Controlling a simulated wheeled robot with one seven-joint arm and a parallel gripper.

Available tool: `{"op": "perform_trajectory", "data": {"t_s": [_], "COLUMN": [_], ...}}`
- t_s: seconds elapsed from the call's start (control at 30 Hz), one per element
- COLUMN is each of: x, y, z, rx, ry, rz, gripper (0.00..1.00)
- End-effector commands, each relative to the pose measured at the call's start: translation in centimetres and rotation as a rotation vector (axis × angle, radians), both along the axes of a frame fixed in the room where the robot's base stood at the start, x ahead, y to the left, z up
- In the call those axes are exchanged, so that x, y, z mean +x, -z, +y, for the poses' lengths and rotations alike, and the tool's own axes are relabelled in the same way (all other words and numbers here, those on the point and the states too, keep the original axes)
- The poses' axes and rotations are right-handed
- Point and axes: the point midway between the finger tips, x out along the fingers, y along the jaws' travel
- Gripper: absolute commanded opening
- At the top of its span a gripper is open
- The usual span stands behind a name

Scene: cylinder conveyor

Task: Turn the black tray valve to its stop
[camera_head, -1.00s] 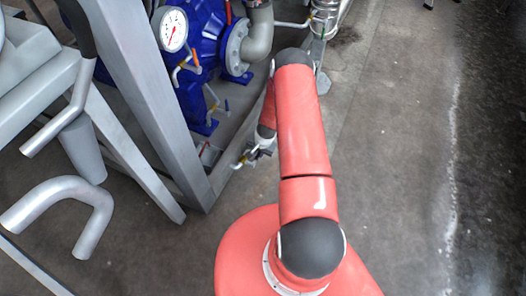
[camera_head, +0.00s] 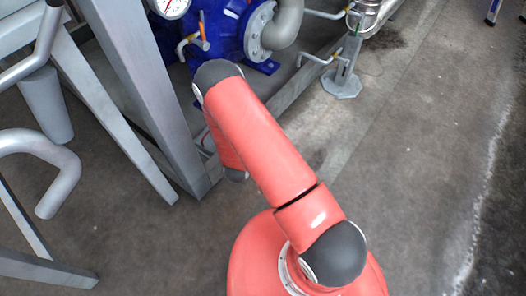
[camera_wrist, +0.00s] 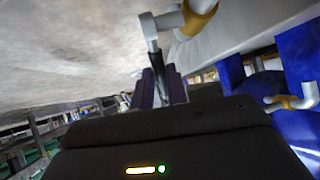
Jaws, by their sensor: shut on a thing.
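In the wrist view, my gripper (camera_wrist: 161,88) has its two dark fingers close together around the thin dark handle of the black tray valve (camera_wrist: 160,58). The handle runs up from between the fingers to a grey metal fitting (camera_wrist: 151,28). A white-grey pipe with a yellow band (camera_wrist: 198,18) is beside this fitting. The fingers hide the lower part of the handle, and its exact angle is hard to tell. In the head view, my own red arm hides the gripper and the valve.
A blue pump (camera_head: 215,28) with a pressure gauge (camera_head: 170,5) stands at the top left. Grey frame legs (camera_head: 140,80) and a bent pipe (camera_head: 45,165) are at the left. A pipe support foot (camera_head: 342,82) stands at the top right. The floor at the right is clear.

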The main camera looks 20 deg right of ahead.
Motion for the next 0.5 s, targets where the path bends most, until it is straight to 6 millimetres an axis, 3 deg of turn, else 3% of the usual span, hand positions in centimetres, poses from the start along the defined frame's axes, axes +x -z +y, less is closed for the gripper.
{"op": "perform_trajectory", "data": {"t_s": [0.03, 0.5], "x": [-0.3, -1.7], "y": [0.7, 0.5], "z": [0.4, 2.1], "rx": [-0.036, -0.357], "ry": [-0.005, -0.003], "rz": [-0.026, -0.275], "gripper": [0.0, 0.0]}}
